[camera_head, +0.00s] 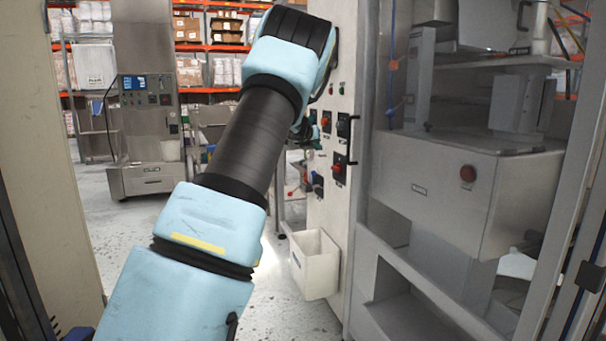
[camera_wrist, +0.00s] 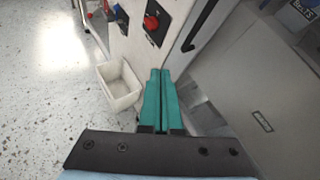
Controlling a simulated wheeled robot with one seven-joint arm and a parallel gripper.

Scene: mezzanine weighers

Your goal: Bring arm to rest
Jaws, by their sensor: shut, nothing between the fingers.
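My gripper (camera_wrist: 158,75) shows in the wrist view as two long green fingers lying side by side, shut and empty. Its tips are close to the front of a pale control cabinet (camera_wrist: 122,35), near a red rotary switch (camera_wrist: 151,22); I cannot tell whether they touch it. In the head view my light-blue and black arm (camera_head: 255,140) reaches up and forward, extended toward the cabinet (camera_head: 333,190). The gripper is mostly hidden behind the arm there.
A white open bin (camera_head: 314,264) hangs low on the cabinet. A steel machine (camera_head: 440,190) behind a framed guard stands at the right. A beige panel (camera_head: 50,150) is close on the left. Another machine (camera_head: 147,130) and shelving stand behind. Speckled floor (camera_head: 125,230) is clear at left.

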